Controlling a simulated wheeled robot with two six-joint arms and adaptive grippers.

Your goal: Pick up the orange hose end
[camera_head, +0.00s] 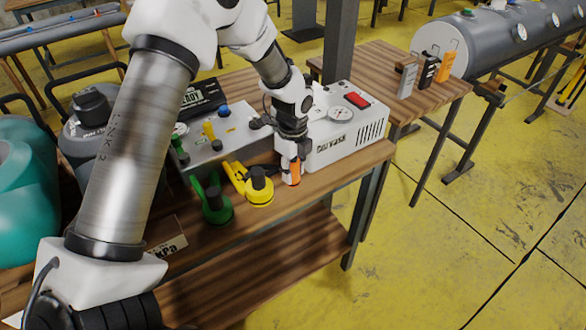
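The orange hose end (294,173) stands at the front edge of the wooden table, in front of the white box. My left gripper (290,158) points down right over it, and its fingertips are at the upper part of the orange piece. The fingers are small and partly hidden here, so I cannot tell whether they are closed on it. A yellow hose end (260,187) and a green hose end (216,205) stand to its left along the same edge. My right gripper is not in view.
Close behind the gripper is a white box (345,130) with a gauge and red switch. A grey panel with valves (222,138) stands to the left. A second wooden table (385,65) holds grey, black and orange blocks. Yellow floor lies free at right.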

